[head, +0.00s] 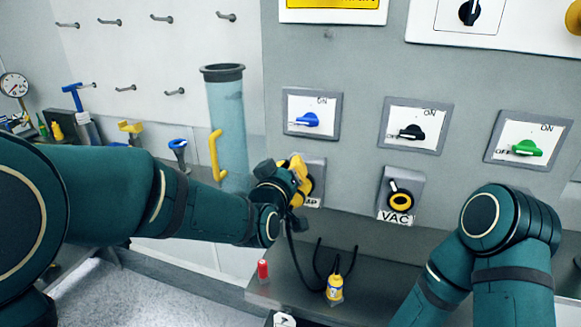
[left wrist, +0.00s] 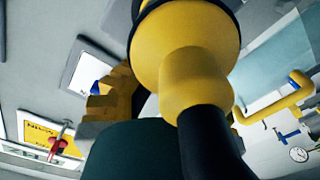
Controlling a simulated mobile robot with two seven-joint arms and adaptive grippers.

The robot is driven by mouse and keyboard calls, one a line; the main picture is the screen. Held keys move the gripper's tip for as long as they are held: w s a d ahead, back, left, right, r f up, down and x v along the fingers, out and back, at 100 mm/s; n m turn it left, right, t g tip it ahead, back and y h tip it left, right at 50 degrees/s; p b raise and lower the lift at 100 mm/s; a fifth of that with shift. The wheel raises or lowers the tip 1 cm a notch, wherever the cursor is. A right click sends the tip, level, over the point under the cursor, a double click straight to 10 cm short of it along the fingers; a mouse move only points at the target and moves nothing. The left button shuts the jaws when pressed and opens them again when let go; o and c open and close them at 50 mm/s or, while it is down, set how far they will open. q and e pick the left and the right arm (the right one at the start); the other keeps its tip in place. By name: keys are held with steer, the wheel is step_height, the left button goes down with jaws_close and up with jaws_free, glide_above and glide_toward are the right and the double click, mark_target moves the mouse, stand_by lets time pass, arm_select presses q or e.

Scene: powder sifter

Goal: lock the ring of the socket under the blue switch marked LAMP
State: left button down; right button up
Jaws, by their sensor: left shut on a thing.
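The blue switch (head: 307,120) sits on a white plate marked ON. The socket below it is mostly hidden behind my left gripper (head: 290,182); only the letters "AP" of its label (head: 312,202) show. My left gripper is shut on the socket's yellow ring (head: 304,176). In the left wrist view, the broad yellow ring (left wrist: 185,42) fills the upper middle, with a narrower yellow plug body (left wrist: 195,82) and black cable end (left wrist: 212,140) coming out toward the camera. Whether the ring is turned to lock cannot be told. My right arm stands at lower right; its gripper is out of view.
The VAC socket (head: 400,197) with its yellow ring is to the right, under the black switch (head: 411,132). A green switch (head: 525,148) is farther right. A clear tube (head: 228,110) is left.

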mark_target(317, 166)
arm_select(q)
steer(key=shift+d+r+m, duration=0.1)
steer(key=shift+m, duration=0.2)
steer(key=m, duration=0.1)
steer(key=d+m, duration=0.1)
steer(key=shift+s+d+r+m, duration=0.1)
steer(key=shift+s+r+m, duration=0.15)
steer(key=shift+m, duration=0.15)
steer(key=d+m, duration=0.1)
steer(key=m, duration=0.1)
steer(key=shift+s+d+m, duration=0.1)
steer(key=shift+m, duration=0.3)
steer(key=shift+s+d+m, duration=0.2)
steer(key=shift+d+m, duration=0.3)
steer(key=shift+m, duration=0.7)
steer(key=shift+s+d+f+m+p, duration=0.15)
steer(key=shift+d+m+p, duration=0.15)
steer(key=shift+m, duration=0.55)
steer(key=shift+s+d+f+m+p, duration=0.15)
steer(key=shift+d+m, duration=0.2)
steer(key=shift+m, duration=0.5)
steer(key=shift+w, duration=0.1)
steer(key=c, duration=1.1)
jaws_free()
steer(key=shift+f, duration=0.1)
steer(key=shift+o, duration=0.2)
